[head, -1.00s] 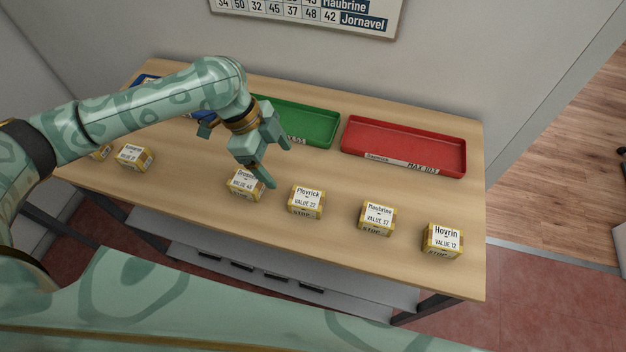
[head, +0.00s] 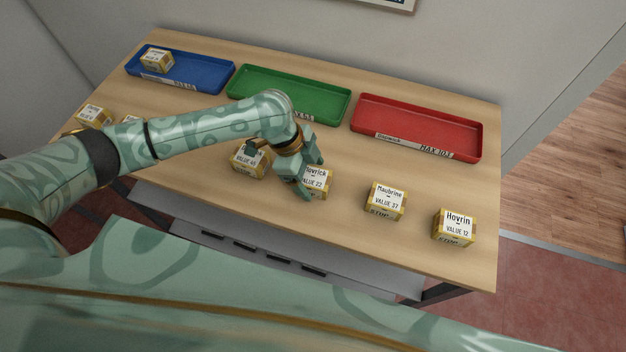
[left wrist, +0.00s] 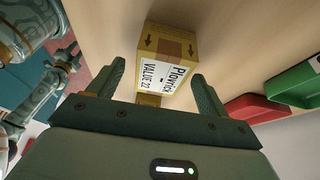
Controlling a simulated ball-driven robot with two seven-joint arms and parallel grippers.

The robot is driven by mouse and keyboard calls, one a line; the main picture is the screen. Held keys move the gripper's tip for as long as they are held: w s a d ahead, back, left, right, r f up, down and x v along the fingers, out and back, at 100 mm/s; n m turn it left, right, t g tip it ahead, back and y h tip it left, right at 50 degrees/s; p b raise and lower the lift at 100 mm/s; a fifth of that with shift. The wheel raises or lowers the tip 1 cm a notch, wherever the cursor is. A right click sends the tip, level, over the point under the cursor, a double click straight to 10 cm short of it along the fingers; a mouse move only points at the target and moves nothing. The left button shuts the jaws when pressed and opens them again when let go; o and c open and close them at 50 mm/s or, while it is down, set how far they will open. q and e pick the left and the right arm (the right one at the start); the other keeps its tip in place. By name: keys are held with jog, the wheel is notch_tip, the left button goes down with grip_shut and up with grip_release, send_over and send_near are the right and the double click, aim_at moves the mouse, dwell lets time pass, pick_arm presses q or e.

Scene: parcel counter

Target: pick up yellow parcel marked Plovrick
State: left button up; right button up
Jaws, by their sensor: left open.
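The yellow Plovrick parcel (head: 318,184), labelled value 22, stands on the table and is partly hidden behind my left gripper in the head view. My left gripper (head: 308,184) is open, close to the parcel's left side in that view. In the left wrist view the parcel (left wrist: 168,58) shows ahead, between the lines of the two open fingers (left wrist: 158,85). I cannot tell whether any finger touches it. My right gripper is not clearly in view.
The Maubrine parcel (head: 385,201) and Hovrin parcel (head: 454,228) stand to the right. Another yellow parcel (head: 250,162) stands close to the left. Blue (head: 205,86), green (head: 290,112) and red (head: 478,147) trays lie at the back; the blue one holds a parcel.

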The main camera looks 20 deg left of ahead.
pick_arm(q)
jog(key=shift+x, duration=0.95)
jog(key=shift+r, duration=0.1)
jog(key=c, duration=1.1)
jog(key=shift+c, duration=0.2)
jog(key=shift+r, duration=0.15)
